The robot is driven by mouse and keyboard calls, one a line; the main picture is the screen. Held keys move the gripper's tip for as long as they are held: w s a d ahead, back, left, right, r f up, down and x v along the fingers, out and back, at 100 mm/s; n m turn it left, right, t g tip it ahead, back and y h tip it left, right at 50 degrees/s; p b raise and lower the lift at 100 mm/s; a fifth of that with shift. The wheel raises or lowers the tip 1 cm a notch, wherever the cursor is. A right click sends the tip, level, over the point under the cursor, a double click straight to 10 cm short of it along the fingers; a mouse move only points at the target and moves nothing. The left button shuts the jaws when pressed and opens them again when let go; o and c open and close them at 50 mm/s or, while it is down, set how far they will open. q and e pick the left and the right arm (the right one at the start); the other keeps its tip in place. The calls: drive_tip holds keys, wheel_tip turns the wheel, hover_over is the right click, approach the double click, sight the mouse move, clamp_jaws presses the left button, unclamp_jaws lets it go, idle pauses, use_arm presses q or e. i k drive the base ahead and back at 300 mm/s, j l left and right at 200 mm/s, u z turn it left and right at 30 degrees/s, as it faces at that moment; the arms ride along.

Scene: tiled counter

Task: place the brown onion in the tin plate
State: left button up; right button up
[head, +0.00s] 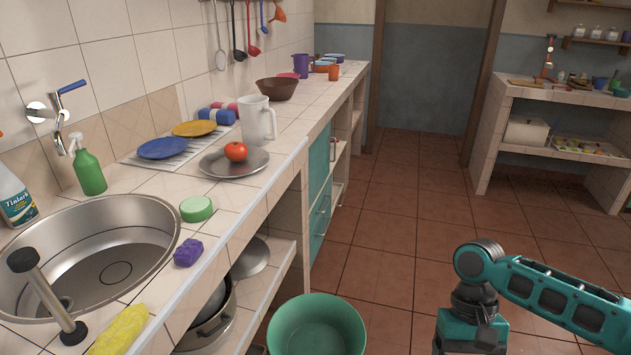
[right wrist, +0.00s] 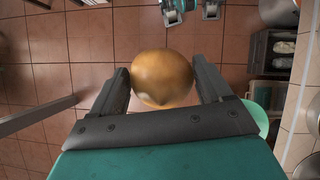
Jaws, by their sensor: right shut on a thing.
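The brown onion (right wrist: 162,78) is held between the two fingers of my right gripper (right wrist: 163,90) in the right wrist view, above the tiled floor. In the head view my right arm is at the lower right, and its gripper and the onion are out of the picture. The tin plate (head: 213,169) is a round metal plate on the counter in the head view, with a red tomato (head: 236,151) on it. My right arm is well to the right of the plate, over the floor. My left gripper is not in view.
A white pitcher (head: 257,122) stands right behind the plate. A blue plate (head: 163,148) and a yellow plate (head: 194,128) sit on a rack to its left. A sink (head: 150,222), green sponge (head: 196,208) and purple sponge (head: 188,252) are nearer. A green bucket (head: 317,325) stands beside the counter.

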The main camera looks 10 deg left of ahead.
sight(235, 171)
drive_tip(key=z, duration=1.2)
drive_tip(key=i+z, duration=0.25)
drive_tip(key=i, duration=0.85)
drive_tip(key=i+u, duration=0.25)
drive_tip(key=i, duration=0.25)
drive_tip(key=i+l+u, duration=0.1)
drive_tip(key=i+u, duration=0.2)
drive_tip(key=i, duration=0.2)
drive_tip(key=i+u, duration=0.9)
drive_tip(key=i+j+u, duration=0.1)
drive_tip(key=i+u, duration=0.6)
drive_tip(key=u, duration=0.2)
drive_tip(key=i+u, duration=0.1)
drive_tip(key=u, duration=0.3)
drive_tip(key=i+u, duration=0.15)
drive_tip(key=u, duration=0.25)
drive_tip(key=i+l+u, duration=0.1)
drive_tip(key=u, duration=2.7)
